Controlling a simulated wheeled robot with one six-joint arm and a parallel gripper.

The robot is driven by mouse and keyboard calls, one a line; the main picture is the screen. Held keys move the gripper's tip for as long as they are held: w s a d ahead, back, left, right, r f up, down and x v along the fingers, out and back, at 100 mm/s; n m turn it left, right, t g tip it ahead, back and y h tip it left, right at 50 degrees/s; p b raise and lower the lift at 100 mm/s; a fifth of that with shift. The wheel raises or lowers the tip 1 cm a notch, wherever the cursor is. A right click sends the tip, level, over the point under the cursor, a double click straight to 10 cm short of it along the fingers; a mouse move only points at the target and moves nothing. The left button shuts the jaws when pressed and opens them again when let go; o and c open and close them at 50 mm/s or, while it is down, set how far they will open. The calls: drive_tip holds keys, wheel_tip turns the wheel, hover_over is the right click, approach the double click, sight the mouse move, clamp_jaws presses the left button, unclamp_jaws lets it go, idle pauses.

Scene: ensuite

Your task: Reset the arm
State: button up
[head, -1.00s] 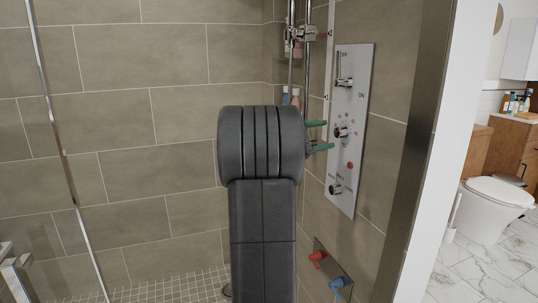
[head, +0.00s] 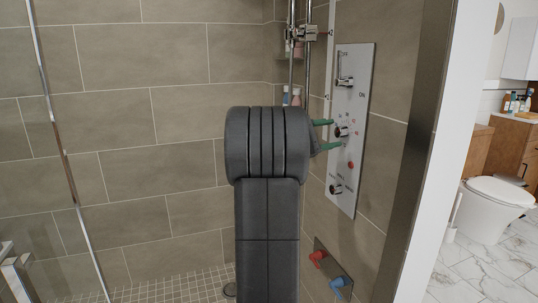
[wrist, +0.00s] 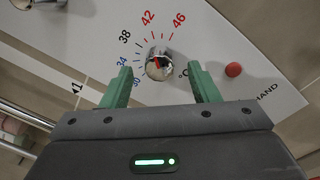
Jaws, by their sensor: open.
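My gripper (head: 326,135) is in front of the shower control panel, mostly hidden behind my dark arm in the head view, with its green fingertips showing at the right. In the wrist view my gripper (wrist: 161,88) is open, one green finger on each side of a chrome temperature knob (wrist: 159,63). The jaws hold nothing. The knob also shows in the head view (head: 341,132). I cannot tell whether a finger touches it. Its scale has blue and red numbers, and a red button (wrist: 233,69) is to its right.
The white control panel (head: 354,100) has a lever above and a knob below. Red and blue taps (head: 318,257) sit lower on the wall. A chrome rail (head: 308,75) and bottles (head: 296,97) are close behind. A toilet (head: 495,205) stands outside, right.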

drive_tip(key=v, duration=1.2)
drive_tip(key=x, duration=1.3)
drive_tip(key=shift+d, duration=0.4)
drive_tip(key=shift+w+d+r+p, duration=0.2)
drive_tip(key=shift+r+p, duration=0.05)
drive_tip(key=shift+p, duration=0.35)
drive_tip(key=shift+a+r+n+p, duration=0.1)
drive_tip(key=shift+a+n+p, duration=0.1)
drive_tip(key=shift+n+p, duration=0.65)
drive_tip(key=n+p, duration=0.6)
drive_tip(key=p, duration=0.4)
drive_tip(key=shift+p, duration=0.4)
drive_tip(key=b+v, duration=0.2)
drive_tip(key=v, duration=1.1)
drive_tip(key=shift+s+a+f+n, duration=0.1)
drive_tip(key=shift+s+f+n, duration=0.05)
drive_tip(key=shift+f+n, duration=0.1)
